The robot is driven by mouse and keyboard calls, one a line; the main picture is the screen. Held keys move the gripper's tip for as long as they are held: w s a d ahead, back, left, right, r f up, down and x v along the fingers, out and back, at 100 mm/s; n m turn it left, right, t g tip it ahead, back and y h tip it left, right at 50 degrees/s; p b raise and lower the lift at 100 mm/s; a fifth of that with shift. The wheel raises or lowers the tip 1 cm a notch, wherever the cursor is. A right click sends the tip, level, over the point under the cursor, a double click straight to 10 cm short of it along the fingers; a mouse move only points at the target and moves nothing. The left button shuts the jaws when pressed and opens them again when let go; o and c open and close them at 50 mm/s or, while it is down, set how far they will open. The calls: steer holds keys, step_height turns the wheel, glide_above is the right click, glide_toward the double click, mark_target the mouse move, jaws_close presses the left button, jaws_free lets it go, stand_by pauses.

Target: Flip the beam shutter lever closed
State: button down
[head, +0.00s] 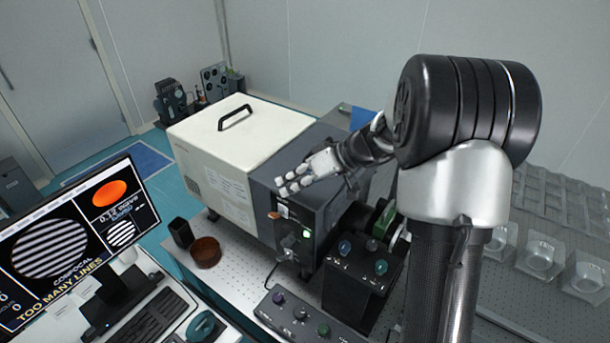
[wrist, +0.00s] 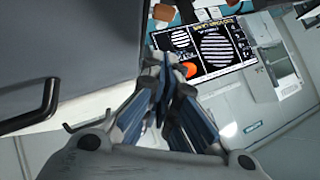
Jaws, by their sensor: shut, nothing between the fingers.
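A small orange tab (head: 274,215), which may be the beam shutter lever, sticks out at the front left edge of the dark laser housing (head: 315,215). Its exact position is too small to tell. My gripper (head: 283,186) is shut and empty, just above this tab in the head view, near the top front edge of the housing. I cannot tell whether it touches the housing. In the wrist view the closed fingers (wrist: 164,66) point toward the monitor, and I cannot make out the lever for sure.
A white box with a black handle (head: 235,117) adjoins the housing. A control box with knobs (head: 365,270) stands at right. A reddish round dish (head: 205,252) and black cup (head: 181,232) stand at left. A monitor (head: 75,240) shows striped discs.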

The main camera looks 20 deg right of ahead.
mark_target(278, 215)
steer(key=a+f, duration=0.2)
steer(key=f, duration=0.1)
steer(key=shift+a+f, duration=0.2)
steer(key=shift+s+a+f, duration=0.2)
steer(key=shift+f, duration=0.35)
steer(key=shift+f+b, duration=0.15)
steer(key=shift+b, duration=0.35)
steer(key=shift+s+a+b, duration=0.15)
steer(key=shift+a+b, duration=0.05)
steer(key=shift+b, duration=0.15)
steer(key=shift+h+b, duration=0.3)
steer(key=shift+b, duration=0.05)
steer(key=shift+a+n+b, duration=0.15)
steer(key=shift+n+b, duration=0.15)
steer(key=shift+b, duration=0.55)
